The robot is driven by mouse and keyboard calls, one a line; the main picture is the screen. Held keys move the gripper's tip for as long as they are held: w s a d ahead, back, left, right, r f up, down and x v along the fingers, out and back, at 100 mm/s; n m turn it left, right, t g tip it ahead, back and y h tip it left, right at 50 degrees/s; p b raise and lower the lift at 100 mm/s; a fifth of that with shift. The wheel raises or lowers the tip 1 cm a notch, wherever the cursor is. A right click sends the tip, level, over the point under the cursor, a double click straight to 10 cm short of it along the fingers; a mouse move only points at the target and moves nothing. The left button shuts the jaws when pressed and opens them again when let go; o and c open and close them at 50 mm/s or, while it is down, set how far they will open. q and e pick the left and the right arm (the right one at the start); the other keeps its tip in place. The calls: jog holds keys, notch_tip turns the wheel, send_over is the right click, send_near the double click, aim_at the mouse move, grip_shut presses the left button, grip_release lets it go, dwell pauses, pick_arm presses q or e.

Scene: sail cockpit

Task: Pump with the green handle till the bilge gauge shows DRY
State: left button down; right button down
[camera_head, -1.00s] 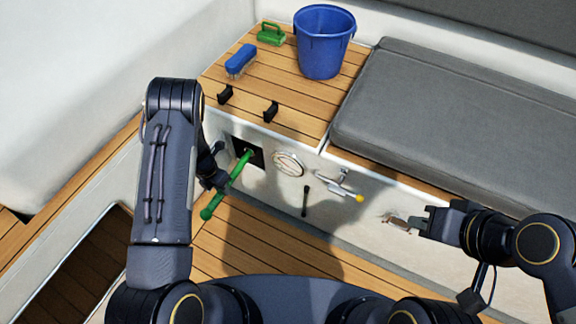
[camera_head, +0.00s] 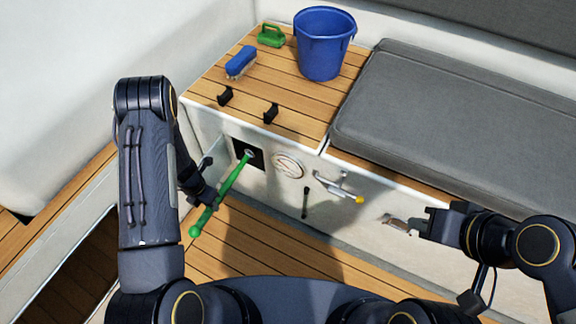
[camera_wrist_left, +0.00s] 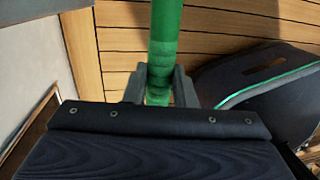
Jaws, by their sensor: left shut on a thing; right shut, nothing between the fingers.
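The green handle (camera_head: 230,181) sticks out of a dark square opening (camera_head: 247,153) in the white locker front and slants down to the left. My left gripper (camera_head: 211,195) is shut on the handle partway along its length. In the left wrist view the green handle (camera_wrist_left: 164,50) runs between the two fingers. The round gauge (camera_head: 288,165) sits on the locker front to the right of the opening; its reading is too small to make out. My right gripper (camera_head: 418,225) is shut and empty, near a metal latch (camera_head: 396,226) at the right.
A blue bucket (camera_head: 323,45), a blue brush (camera_head: 241,62) and a green scrubber (camera_head: 271,36) stand on the wooden locker top. Two black clips (camera_head: 270,112) sit at its edge. A yellow-tipped lever (camera_head: 340,190) and a black lever (camera_head: 305,202) project from the front. A grey cushion (camera_head: 440,130) lies right.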

aim_at(199, 221)
pick_arm(q)
jog(key=shift+s+a+b, duration=0.25)
jog(key=shift+s+a, duration=0.15)
jog(key=shift+s, duration=0.65)
jog(key=shift+s+a+b, duration=0.2)
jog(key=shift+s+a, duration=0.25)
jog(key=shift+s, duration=0.55)
jog(key=shift+s+a+b, duration=0.25)
jog(key=shift+s+a, duration=0.15)
jog(key=shift+s, duration=0.65)
jog(key=w+d+r+m+g+y, duration=0.1)
jog(key=w+d+r+m, duration=0.25)
jog(key=r+m, duration=0.4)
jog(key=w+d+r+m+y, duration=0.1)
jog(key=w+d+r+m, duration=0.25)
jog(key=r+m, duration=0.4)
jog(key=w+d+r+m+g+y, duration=0.1)
jog(key=w+d+r+m, duration=0.1)
jog(key=d+r+m, duration=0.55)
notch_tip(199, 221, up, 21)
jog(key=s+a+m+t+p, duration=0.1)
jog(key=m+p, duration=0.8)
jog(key=p, duration=1.5)
jog(key=shift+a, duration=0.75)
